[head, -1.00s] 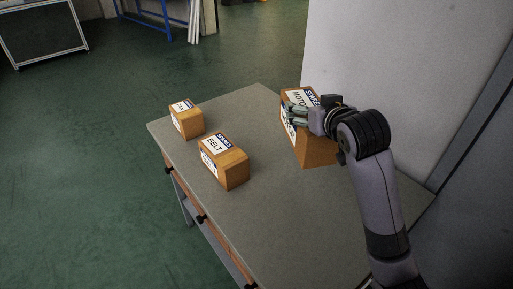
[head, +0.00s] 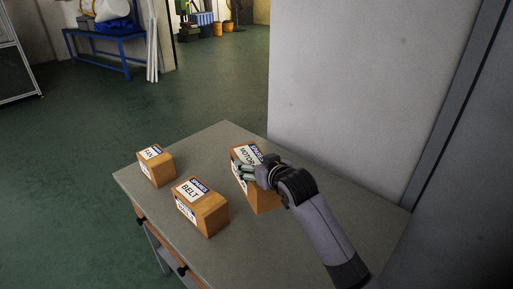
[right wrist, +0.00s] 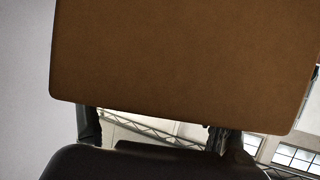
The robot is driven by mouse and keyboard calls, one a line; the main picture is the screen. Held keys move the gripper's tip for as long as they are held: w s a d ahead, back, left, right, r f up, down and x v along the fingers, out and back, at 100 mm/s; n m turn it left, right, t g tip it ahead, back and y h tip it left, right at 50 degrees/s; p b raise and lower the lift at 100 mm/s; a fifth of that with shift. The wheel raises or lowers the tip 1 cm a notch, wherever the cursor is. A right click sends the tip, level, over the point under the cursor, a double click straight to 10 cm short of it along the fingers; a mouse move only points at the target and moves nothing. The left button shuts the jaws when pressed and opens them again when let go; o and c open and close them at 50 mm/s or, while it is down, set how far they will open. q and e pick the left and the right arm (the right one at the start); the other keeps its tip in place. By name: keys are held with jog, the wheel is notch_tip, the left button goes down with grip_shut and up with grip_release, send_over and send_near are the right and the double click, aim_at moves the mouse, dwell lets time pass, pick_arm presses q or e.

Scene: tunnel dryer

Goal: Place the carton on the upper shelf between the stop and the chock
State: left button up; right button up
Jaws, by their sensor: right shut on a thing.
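My right gripper (head: 247,172) is shut on the brown carton labelled MOTOR (head: 262,199), with its fingers near the top of the label. In the right wrist view this carton (right wrist: 185,60) fills the upper part, between the two fingers (right wrist: 155,125). I cannot tell whether its base touches the table. A carton labelled BELT (head: 211,215) stands on the table to its left, and a smaller carton labelled FAN (head: 160,172) stands farther left. The upper shelf, the stop and the chock are not recognisable in these views. My left gripper is not in view.
The grey table (head: 290,245) has bare top to the right of the cartons and at the front. A tall pale panel (head: 350,90) rises behind its right side. Green floor (head: 130,115) lies open to the left. A blue bench (head: 105,45) stands far back.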

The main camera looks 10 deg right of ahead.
jog(key=shift+w+f, duration=0.1)
jog(key=shift+f, duration=4.05)
jog(key=shift+f, duration=0.1)
jog(key=o, duration=1.6)
jog(key=shift+f, duration=0.35)
jog(key=shift+c, duration=0.2)
jog(key=o, duration=0.4)
jog(key=shift+s+r, duration=0.15)
jog(key=shift+s, duration=0.05)
